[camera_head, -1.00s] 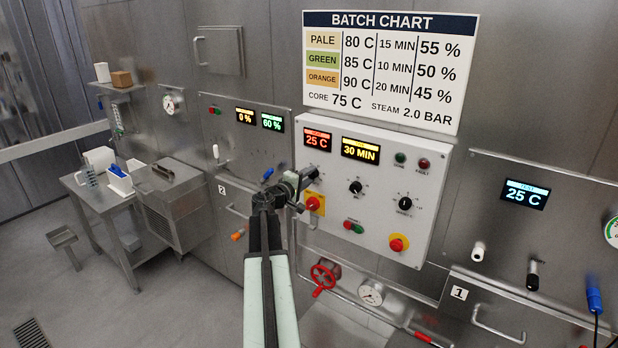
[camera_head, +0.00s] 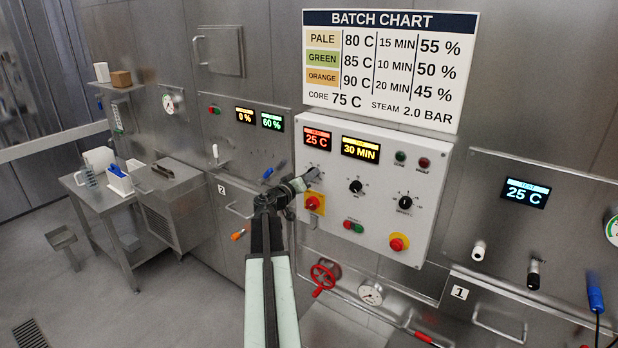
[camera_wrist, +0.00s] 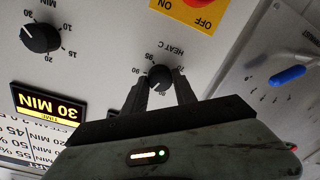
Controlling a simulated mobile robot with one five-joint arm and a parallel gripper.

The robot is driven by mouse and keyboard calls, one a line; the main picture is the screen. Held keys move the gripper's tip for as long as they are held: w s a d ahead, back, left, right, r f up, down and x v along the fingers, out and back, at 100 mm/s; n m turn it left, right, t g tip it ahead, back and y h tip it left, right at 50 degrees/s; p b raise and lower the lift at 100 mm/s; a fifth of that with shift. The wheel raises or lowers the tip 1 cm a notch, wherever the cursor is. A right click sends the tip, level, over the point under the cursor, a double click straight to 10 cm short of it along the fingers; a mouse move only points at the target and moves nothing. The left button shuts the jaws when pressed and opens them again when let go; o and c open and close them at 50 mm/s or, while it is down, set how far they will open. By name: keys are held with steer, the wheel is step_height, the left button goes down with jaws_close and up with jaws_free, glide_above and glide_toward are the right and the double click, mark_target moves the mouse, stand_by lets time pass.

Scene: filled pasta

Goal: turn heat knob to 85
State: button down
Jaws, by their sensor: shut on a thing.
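The heat knob is a small black dial (camera_wrist: 159,77) under the label HEAT C in the wrist view, which shows the panel upside down. My gripper (camera_wrist: 160,90) is shut on the knob, with one dark finger on each side. In the head view my gripper (camera_head: 312,176) reaches the upper left of the white control panel (camera_head: 330,240) and hides the knob. The red display (camera_head: 317,139) above it reads 25 C. The knob's pointer is too small to read.
The minutes knob (camera_head: 355,187) and a lower right knob (camera_head: 405,202) are on the same panel. A red and yellow on/off switch (camera_head: 313,203) sits just below my gripper. The batch chart (camera_head: 390,70) hangs above and lists green at 85 C.

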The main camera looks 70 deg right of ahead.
steer(key=shift+m, duration=0.6)
steer(key=c, duration=1)
jaws_free()
steer(key=v, duration=0.7)
steer(key=shift+a, duration=0.4)
steer(key=shift+w, duration=0.1)
